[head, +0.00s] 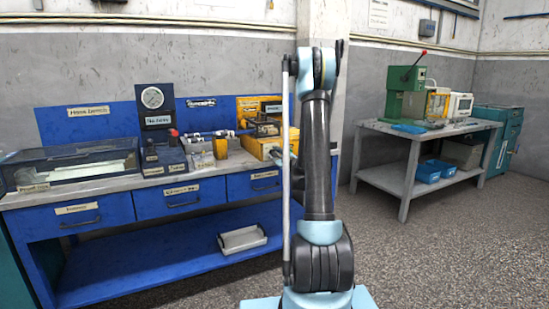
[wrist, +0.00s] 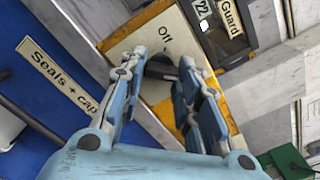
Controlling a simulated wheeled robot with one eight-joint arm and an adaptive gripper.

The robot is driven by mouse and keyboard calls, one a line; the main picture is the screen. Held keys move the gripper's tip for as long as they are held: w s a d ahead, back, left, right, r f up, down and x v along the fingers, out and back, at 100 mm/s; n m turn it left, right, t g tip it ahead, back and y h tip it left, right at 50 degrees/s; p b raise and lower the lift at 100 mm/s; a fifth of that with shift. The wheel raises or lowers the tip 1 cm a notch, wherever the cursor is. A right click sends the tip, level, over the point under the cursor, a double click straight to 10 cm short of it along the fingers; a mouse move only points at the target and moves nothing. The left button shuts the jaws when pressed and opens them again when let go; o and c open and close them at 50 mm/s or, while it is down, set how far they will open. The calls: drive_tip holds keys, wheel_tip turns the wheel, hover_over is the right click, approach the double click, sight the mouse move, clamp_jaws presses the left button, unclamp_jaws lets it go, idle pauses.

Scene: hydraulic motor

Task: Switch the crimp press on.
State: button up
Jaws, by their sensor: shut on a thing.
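In the wrist view, a cream switch panel (wrist: 124,42) with a yellow edge carries the word "Off". A dark switch handle (wrist: 158,69) stands on it just below that word. My gripper (wrist: 162,62) is over the panel, its two blue-grey fingers on either side of the handle and shut on it. The handle's far end and exact angle are partly hidden by the fingers. In the head view, a yellow machine (head: 259,147), likely the crimp press, sits at the right end of the blue bench.
A "Guard" label (wrist: 231,16) is close to the panel, and a "Seals + cap" label (wrist: 58,75) is on blue to the left. The blue bench (head: 110,188) holds a gauge (head: 152,98) and a covered case. A grey table (head: 385,129) with a green press (head: 405,92) stands right.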

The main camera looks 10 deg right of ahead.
drive_tip(key=o, duration=1.1)
drive_tip(key=shift+f, duration=0.1)
drive_tip(key=shift+c, duration=0.2)
drive_tip(key=v, duration=1.2)
